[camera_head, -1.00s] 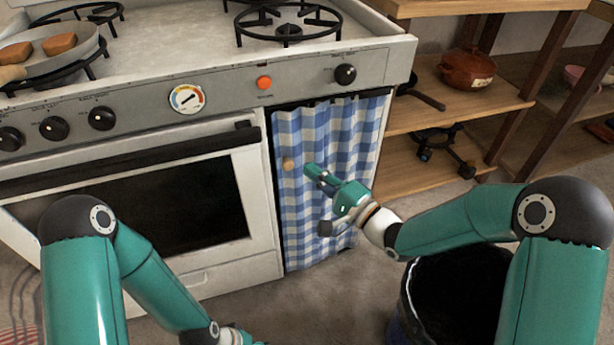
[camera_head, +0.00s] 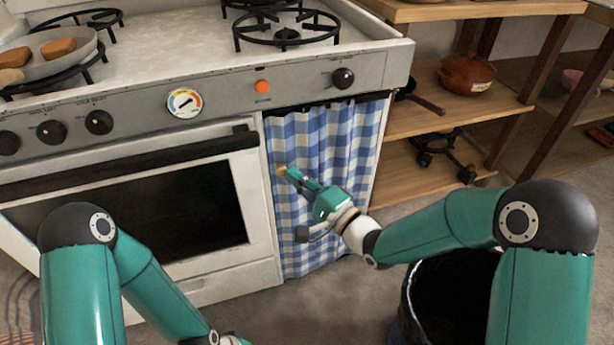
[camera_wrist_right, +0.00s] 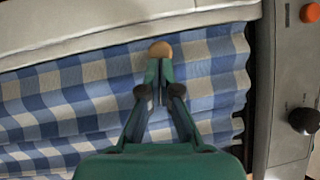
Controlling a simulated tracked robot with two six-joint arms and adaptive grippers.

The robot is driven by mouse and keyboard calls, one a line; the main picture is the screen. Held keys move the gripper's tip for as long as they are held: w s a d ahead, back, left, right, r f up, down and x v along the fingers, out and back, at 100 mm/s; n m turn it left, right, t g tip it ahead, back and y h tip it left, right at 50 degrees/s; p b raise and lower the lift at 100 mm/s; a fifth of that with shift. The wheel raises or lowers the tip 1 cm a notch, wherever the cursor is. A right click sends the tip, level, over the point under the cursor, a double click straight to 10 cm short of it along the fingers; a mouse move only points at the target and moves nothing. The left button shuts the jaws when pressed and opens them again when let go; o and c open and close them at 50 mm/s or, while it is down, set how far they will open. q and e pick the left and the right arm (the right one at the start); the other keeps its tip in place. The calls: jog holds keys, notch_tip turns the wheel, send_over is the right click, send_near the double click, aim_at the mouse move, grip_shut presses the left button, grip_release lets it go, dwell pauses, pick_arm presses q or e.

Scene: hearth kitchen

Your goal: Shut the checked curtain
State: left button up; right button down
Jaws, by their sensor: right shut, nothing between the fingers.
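The blue-and-white checked curtain (camera_head: 318,140) hangs from a dark rod across the bay right of the oven and spans nearly its full width, with soft folds. A round wooden knob (camera_head: 281,170) sits near its left edge and also shows in the right wrist view (camera_wrist_right: 160,49). My right gripper (camera_head: 289,174) is shut and empty. Its fingertips (camera_wrist_right: 158,66) are right at the knob, in front of the cloth; I cannot tell whether they touch it. My left arm reaches down to the bottom edge of the head view, where its gripper fingers are out of frame.
The white stove (camera_head: 200,220) with its oven door stands left of the curtain. A pan (camera_head: 60,62) sits on the hob. Wooden shelves (camera_head: 465,110) with a red pot (camera_head: 467,73) stand at right. A black bin (camera_head: 455,300) stands under my right arm.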

jog(key=shift+s+a+r, duration=0.1)
jog(key=shift+s+a, duration=0.1)
jog(key=shift+a, duration=0.25)
jog(key=s+d+f+p, duration=0.2)
jog(key=s+d, duration=0.5)
jog(key=d, duration=0.5)
jog(key=s+d+f+g+h, duration=0.1)
jog(key=s+f+g+h, duration=0.25)
jog(key=f, duration=0.75)
jog(key=s+f+g+h, duration=0.2)
jog(key=f+h, duration=0.2)
jog(key=f, duration=0.8)
jog(key=s+d+f+n+g+h, duration=0.1)
jog(key=s+f+n+g, duration=0.3)
jog(key=s, duration=0.3)
jog(key=s+d+f+n+g+h, duration=0.15)
jog(key=s+f+n+g, duration=0.25)
jog(key=s, duration=0.4)
notch_tip(320, 180, up, 38)
jog(key=p, duration=3.7)
jog(key=shift+w+y, duration=0.2)
jog(key=shift+y, duration=0.1)
